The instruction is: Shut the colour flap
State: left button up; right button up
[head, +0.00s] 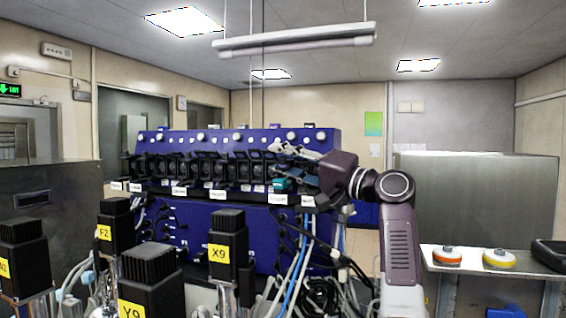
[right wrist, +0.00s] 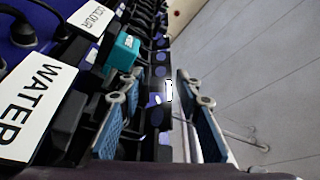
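A blue pump unit (head: 237,230) carries a row of black pump heads above white labels. Near the row's right end a teal part (head: 280,185) shows. In the right wrist view the teal part (right wrist: 122,52) sits beside the label reading COLOUR (right wrist: 92,18). The WATER label (right wrist: 36,105) is nearer the camera. I cannot clearly tell the colour flap's own outline or how far it stands open. My right gripper (head: 298,165) is at the right end of the row; in its wrist view the fingers (right wrist: 160,90) are apart, with dark pump parts between or behind them. My left gripper is not in view.
Black motors with yellow tags, such as X9 (head: 227,245), stand in front of the pump unit. Cables and tubes (head: 305,255) hang below its right end. A bench at right holds an orange-ringed (head: 447,257) and a yellow-ringed disc (head: 499,259).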

jog(key=shift+d+f, duration=0.1)
jog(key=shift+f, duration=0.05)
jog(key=shift+s+d+f, duration=0.1)
jog(key=shift+s+d, duration=0.1)
jog(key=v, duration=1.1)
jog(key=shift+s, duration=0.15)
jog(key=shift+d, duration=0.1)
jog(key=shift+c, duration=0.3)
